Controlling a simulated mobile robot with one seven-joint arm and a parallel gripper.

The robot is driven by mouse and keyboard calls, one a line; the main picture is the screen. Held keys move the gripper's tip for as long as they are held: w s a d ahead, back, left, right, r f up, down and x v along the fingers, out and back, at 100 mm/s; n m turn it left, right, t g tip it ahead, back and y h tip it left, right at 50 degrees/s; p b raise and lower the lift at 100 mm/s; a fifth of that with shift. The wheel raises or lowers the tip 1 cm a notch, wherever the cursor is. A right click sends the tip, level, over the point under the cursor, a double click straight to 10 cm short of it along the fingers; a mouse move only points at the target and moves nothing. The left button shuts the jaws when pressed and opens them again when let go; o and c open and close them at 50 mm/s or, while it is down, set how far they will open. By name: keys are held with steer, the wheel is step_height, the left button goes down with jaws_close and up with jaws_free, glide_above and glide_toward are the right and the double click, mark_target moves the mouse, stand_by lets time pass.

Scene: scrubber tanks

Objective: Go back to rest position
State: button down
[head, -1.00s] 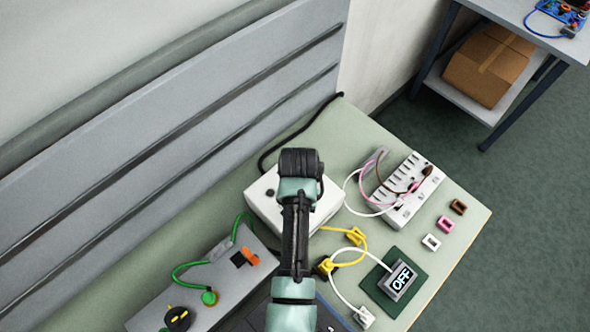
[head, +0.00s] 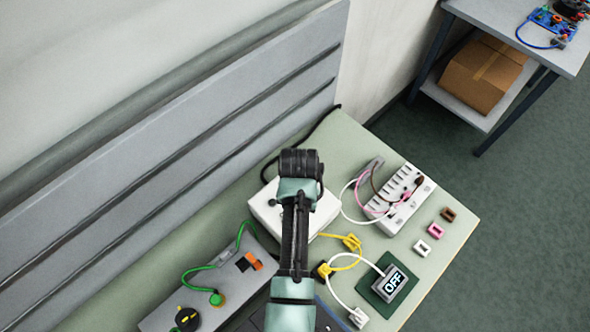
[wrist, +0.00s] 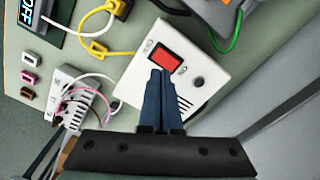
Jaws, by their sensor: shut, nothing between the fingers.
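My gripper (wrist: 160,75) is shut and empty in the wrist view, its blue fingertips together. In that picture the tips overlap the lower edge of a red switch on a white box (wrist: 205,62); I cannot tell whether they touch it. In the head view my arm reaches over the same white box (head: 266,208), and the fingers are hidden there behind the arm's end.
On the green table (head: 349,146) are a white terminal block (head: 412,200), an OFF display (head: 390,284), yellow and white cables, small coloured connectors and a grey panel (head: 180,300) with a green cable. A slatted grey wall (head: 200,130) stands behind. A side table (head: 500,20) stands top right.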

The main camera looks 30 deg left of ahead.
steer(key=shift+w, duration=0.1)
stand_by(0.3)
steer(key=w+r+t+y+b, duration=0.2)
steer(key=w+r+t+b, duration=0.45)
steer(key=w+r, duration=0.8)
steer(key=w+d+r+t+y+b, duration=0.15)
steer(key=r+t, duration=0.25)
steer(key=r, duration=0.5)
steer(key=w+d+r+t+h+b, duration=0.1)
steer(key=w+d+r+t, duration=0.15)
steer(key=r+t, duration=0.45)
steer(key=s+d+r+t+b, duration=0.1)
steer(key=s+d+r+t, duration=0.2)
steer(key=s+r, duration=0.3)
steer(key=s+d+r+m+t+h+b, duration=0.1)
steer(key=s+r, duration=0.5)
steer(key=r, duration=0.6)
steer(key=s+d+r+m+t+h+b, duration=0.1)
steer(key=s+d+r+t, duration=0.3)
steer(key=r, duration=0.6)
steer(key=s+t+b, duration=0.1)
steer(key=s+t, duration=0.1)
steer(key=shift+s+d+b, duration=0.3)
steer(key=shift+b, duration=0.1)
